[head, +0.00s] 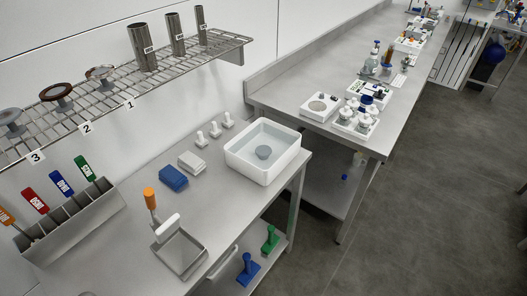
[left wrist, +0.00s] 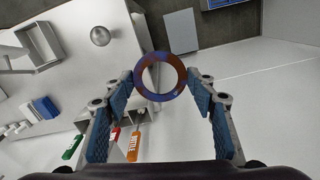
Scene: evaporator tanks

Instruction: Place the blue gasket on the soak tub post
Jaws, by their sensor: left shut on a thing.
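My left gripper (left wrist: 166,77) is shut on a ring, the gasket (left wrist: 160,98), held at its fingertips in the left wrist view. The ring is blue with rusty brown patches and its centre hole is open. The left gripper does not show in the head view. The white soak tub (head: 246,166) stands at the right end of the near bench in the head view. Inside it is a short dark grey round post (head: 263,152). The held ring is apart from the tub. My right gripper is in neither view.
A wire shelf (head: 120,98) above the bench carries rings on stands and metal cylinders. A slotted rack (head: 70,225) with coloured-handled tools, a blue block (head: 173,179), white pegs (head: 214,130) and a metal tray (head: 180,254) share the bench. Open floor lies right.

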